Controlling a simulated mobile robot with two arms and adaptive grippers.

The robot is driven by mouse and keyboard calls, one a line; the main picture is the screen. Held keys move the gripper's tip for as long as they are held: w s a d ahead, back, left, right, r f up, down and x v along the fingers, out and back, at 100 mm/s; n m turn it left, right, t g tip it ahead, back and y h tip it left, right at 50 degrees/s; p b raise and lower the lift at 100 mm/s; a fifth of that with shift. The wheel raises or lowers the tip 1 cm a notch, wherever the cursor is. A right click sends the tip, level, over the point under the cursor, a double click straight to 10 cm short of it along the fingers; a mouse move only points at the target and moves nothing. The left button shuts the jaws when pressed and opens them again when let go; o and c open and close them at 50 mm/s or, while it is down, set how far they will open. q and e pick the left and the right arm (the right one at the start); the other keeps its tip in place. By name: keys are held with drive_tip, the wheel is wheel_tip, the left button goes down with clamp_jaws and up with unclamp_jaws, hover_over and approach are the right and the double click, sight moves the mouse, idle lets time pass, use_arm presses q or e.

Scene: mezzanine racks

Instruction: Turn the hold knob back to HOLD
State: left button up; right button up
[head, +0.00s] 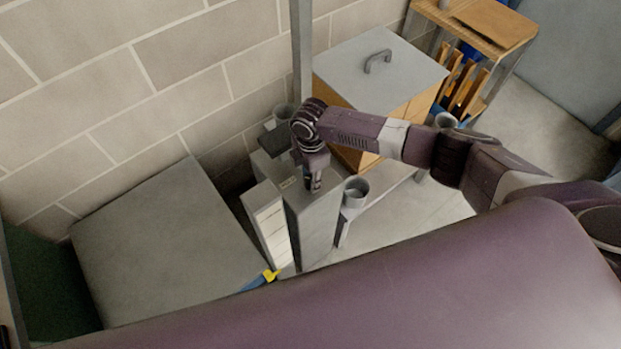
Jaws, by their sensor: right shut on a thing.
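My right arm comes in from the right, and its gripper (313,185) points down at the top of a grey upright cabinet (314,222). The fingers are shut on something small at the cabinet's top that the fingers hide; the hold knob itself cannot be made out. No HOLD lettering is readable from here. A small pale label (287,183) shows on the cabinet top, left of the gripper. My left gripper is not in view.
Grey cups (355,192) stand beside the cabinet. A wooden box with a grey handled lid (380,70) stands behind my right arm. A large grey flat surface (165,250) lies left, against the block wall. A yellow-and-blue item (268,277) sits low in front.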

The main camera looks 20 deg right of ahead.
drive_tip(key=shift+w+d+n, duration=0.1)
drive_tip(key=shift+n, duration=0.7)
drive_tip(key=shift+r, duration=0.1)
drive_tip(key=o, duration=1.1)
drive_tip(key=shift+o, duration=0.2)
wheel_tip(320, 180, up, 12)
